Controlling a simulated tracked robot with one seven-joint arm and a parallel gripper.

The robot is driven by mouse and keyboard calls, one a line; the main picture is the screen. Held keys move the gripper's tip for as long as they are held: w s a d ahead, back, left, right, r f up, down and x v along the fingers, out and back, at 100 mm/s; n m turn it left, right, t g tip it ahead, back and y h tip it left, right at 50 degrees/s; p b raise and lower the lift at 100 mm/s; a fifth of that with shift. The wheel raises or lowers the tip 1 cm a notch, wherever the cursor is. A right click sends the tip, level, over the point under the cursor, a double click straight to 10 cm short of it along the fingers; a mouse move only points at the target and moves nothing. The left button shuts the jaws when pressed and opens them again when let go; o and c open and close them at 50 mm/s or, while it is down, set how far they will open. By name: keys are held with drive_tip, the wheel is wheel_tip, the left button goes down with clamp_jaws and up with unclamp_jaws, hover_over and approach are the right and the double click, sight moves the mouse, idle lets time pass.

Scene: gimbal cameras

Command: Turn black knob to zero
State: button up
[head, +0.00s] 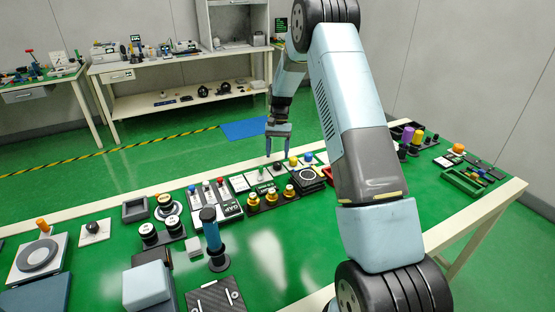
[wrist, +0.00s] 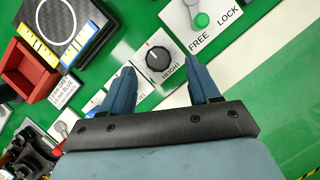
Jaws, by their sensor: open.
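The black knob (wrist: 158,57) shows in the wrist view on a white plate marked HEIGHT, with a scale around it and a light pointer mark. My gripper (wrist: 163,75) is open. Its two blue fingers are spread, one on the lower left and one on the right of the knob, and nothing is between them but the view of the panel. In the head view my gripper (head: 279,146) points down above the far row of panels on the green table.
A green-knobbed lever (wrist: 200,19) on a FREE/LOCK plate stands beside the knob. In the head view, a blue upright handle (head: 212,238) and gold-topped knobs (head: 271,196) stand nearer.

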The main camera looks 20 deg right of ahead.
drive_tip(key=v, duration=1)
drive_tip(key=shift+w, duration=0.2)
drive_tip(key=s+r+n+t+h, duration=0.15)
drive_tip(key=s+r+t, duration=0.25)
drive_tip(key=s+r, duration=1.6)
drive_tip(key=s+r+n+t, duration=0.2)
drive_tip(key=s+t, duration=0.3)
drive_tip(key=s, duration=2)
drive_tip(key=shift+s+a+n+t, duration=0.3)
drive_tip(key=shift+a+n, duration=0.05)
drive_tip(key=shift+n, duration=0.1)
